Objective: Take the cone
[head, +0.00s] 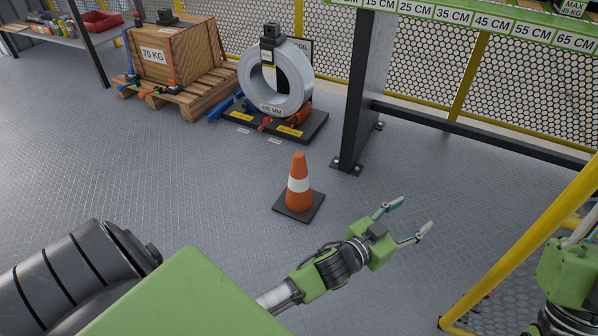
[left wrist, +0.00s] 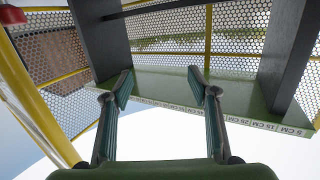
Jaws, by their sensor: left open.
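An orange traffic cone (head: 299,188) with a white band and a dark square base stands upright on the floor in the middle of the head view. My left gripper (head: 410,219) is open and empty, to the right of the cone and apart from it, its fingers pointing right and away from the cone. In the left wrist view my left gripper (left wrist: 162,88) shows its two spread fingers with nothing between them; the cone is not in that view. Part of my right arm shows at the right edge of the head view, but its fingers are not seen.
A dark post (head: 366,90) stands behind the cone, holding a green shelf edge (head: 480,20) with centimetre labels. A steel coil (head: 275,80) and a wooden crate (head: 170,52) on a pallet stand at the back left. A yellow rail (head: 530,245) is at right. Floor around the cone is clear.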

